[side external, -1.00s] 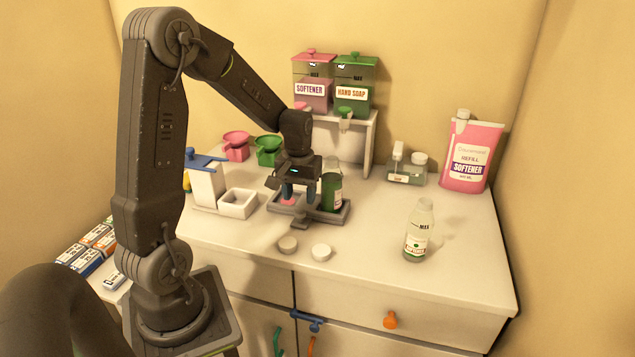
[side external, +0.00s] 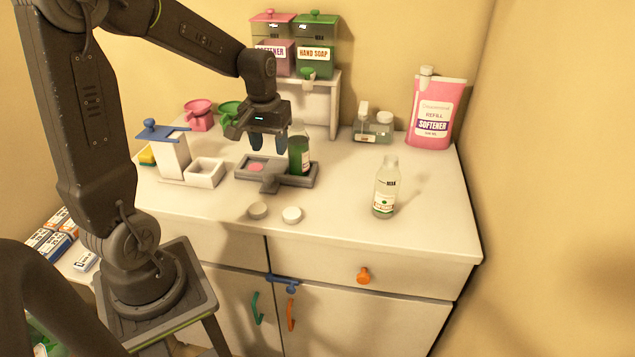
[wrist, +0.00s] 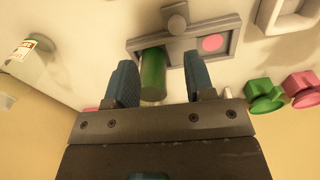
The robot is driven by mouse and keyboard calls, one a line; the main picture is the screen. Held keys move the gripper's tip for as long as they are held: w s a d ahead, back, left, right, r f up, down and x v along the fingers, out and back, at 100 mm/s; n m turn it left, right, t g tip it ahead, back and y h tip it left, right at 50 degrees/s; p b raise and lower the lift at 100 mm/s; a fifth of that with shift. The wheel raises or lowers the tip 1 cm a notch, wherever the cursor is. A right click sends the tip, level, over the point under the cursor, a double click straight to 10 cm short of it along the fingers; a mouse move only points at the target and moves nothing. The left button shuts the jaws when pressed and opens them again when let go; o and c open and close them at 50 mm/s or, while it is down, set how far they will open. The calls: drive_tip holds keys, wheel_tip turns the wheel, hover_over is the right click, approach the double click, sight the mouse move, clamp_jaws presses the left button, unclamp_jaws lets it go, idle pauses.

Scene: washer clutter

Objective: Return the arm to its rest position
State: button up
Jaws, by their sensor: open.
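My gripper (side external: 268,146) is open and empty, with its blue fingers pointing down above the grey tray (side external: 277,186). The fingers also show apart in the wrist view (wrist: 160,84). A green-filled bottle (side external: 299,153) stands upright in the tray's right part. In the wrist view the green bottle (wrist: 153,72) appears between the fingertips but below them; I cannot tell the exact gap. A pink disc (side external: 256,168) lies in the tray's left part and also shows in the wrist view (wrist: 212,43).
A clear bottle (side external: 385,188) stands to the right. Behind are the dispenser stand (side external: 333,105), pink and green funnels and a softener refill (side external: 434,112). The front right counter is clear.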

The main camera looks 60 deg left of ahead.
drive_tip(key=s+d+r+m+t, duration=0.2)
drive_tip(key=s+d+r+m, duration=0.2)
drive_tip(key=d, duration=0.4)
drive_tip(key=s+d+r+m+t, duration=0.3)
drive_tip(key=s+d+r+m, duration=0.1)
drive_tip(key=s+d, duration=0.3)
drive_tip(key=shift+s+d+r, duration=0.2)
drive_tip(key=shift+d+r, duration=0.15)
drive_tip(key=shift+d, duration=0.9)
